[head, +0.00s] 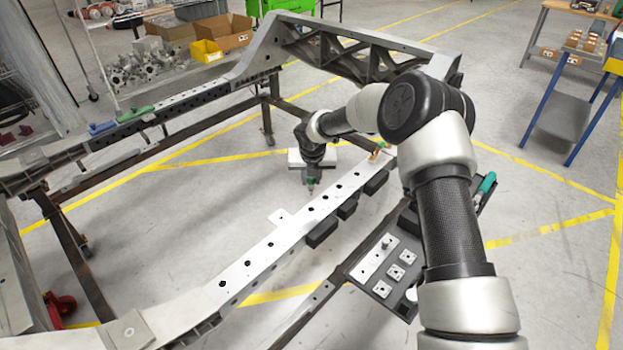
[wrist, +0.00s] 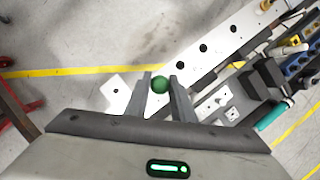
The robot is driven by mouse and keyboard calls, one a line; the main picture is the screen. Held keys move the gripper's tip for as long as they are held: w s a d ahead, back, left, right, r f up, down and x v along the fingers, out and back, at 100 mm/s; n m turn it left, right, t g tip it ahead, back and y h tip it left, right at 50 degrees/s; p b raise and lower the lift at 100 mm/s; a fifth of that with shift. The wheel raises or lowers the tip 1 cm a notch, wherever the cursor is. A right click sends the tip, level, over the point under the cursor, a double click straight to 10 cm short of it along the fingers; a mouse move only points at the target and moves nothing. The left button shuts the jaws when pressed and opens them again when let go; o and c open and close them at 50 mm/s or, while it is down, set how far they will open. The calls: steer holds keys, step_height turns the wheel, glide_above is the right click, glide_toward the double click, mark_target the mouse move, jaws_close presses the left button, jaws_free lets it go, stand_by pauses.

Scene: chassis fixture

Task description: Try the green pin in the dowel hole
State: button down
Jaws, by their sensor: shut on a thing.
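My gripper (head: 311,176) is shut on the green pin (head: 311,186), above the near chassis rail (head: 262,262). In the wrist view the pin's round green head (wrist: 160,85) sits between the two fingers of my gripper (wrist: 162,88). The rail is pale, with a row of dark round holes along its top. The pin's lower end is small in the head view and hidden under its head in the wrist view. I cannot tell whether it touches the rail or which hole is the dowel hole.
A dark tray (head: 365,290) with small pale plates stands right of the rail. Black blocks (head: 322,232) hang along the rail's side. An orange and green piece (head: 380,150) is at its far end. Blue (head: 102,128) and green (head: 136,114) tools lie on the opposite rail.

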mark_target(311, 195)
steer(key=shift+f+b, duration=1.85)
steer(key=shift+f, duration=0.8)
steer(key=shift+f, duration=0.25)
steer(key=shift+f+b, duration=0.55)
steer(key=shift+f, duration=0.5)
steer(key=shift+r, duration=0.1)
steer(key=c, duration=1.4)
jaws_free()
steer(key=shift+c, duration=0.2)
step_height(311, 195, up, 9)
steer(key=p, duration=0.7)
